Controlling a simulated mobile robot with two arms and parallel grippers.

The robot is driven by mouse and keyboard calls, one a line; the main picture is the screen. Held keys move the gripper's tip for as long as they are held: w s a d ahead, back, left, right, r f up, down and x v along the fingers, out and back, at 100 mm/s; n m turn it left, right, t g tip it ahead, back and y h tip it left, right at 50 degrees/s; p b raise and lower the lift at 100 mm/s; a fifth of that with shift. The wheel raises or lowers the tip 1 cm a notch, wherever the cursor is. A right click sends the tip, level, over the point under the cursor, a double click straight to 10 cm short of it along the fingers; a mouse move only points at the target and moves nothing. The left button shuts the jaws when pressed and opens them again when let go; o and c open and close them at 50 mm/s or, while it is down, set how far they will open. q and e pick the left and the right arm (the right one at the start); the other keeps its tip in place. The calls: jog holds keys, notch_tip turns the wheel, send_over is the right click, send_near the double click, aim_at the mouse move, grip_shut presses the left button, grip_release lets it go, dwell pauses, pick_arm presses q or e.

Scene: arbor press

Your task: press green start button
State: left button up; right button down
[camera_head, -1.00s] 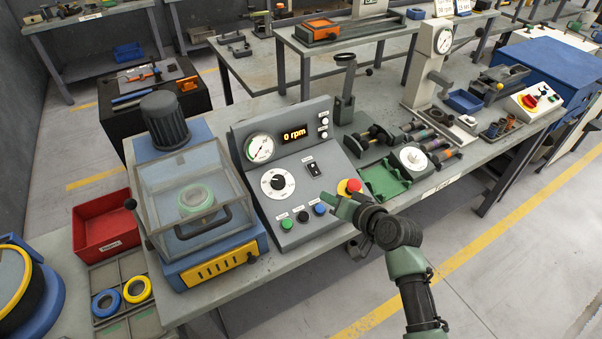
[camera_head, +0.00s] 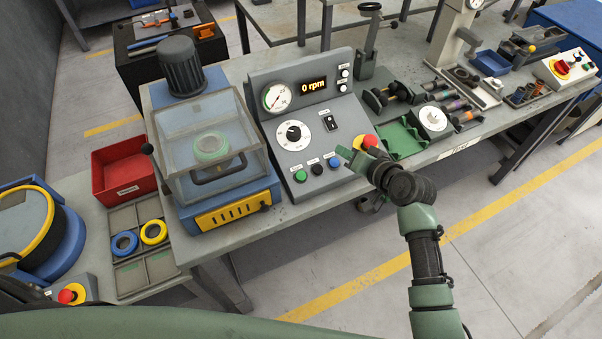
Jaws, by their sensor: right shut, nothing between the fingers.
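The green start button (camera_head: 300,176) is the leftmost of the row of round buttons along the front of the grey control panel (camera_head: 290,140). A black button (camera_head: 317,169) and a blue button (camera_head: 334,162) sit to its right. A red knob on a yellow base (camera_head: 369,141) is further right. My right gripper (camera_head: 345,154) is shut and empty. Its tips are near the blue button, to the right of the green one; I cannot tell whether they touch the panel. My left gripper is not in view; a green arm part of mine crosses the bottom edge.
A clear-lidded blue machine (camera_head: 228,213) stands left of the panel. A red bin (camera_head: 122,165) and a tray with blue and yellow rings (camera_head: 160,267) are further left. A green tray (camera_head: 404,138) and tools lie to the right.

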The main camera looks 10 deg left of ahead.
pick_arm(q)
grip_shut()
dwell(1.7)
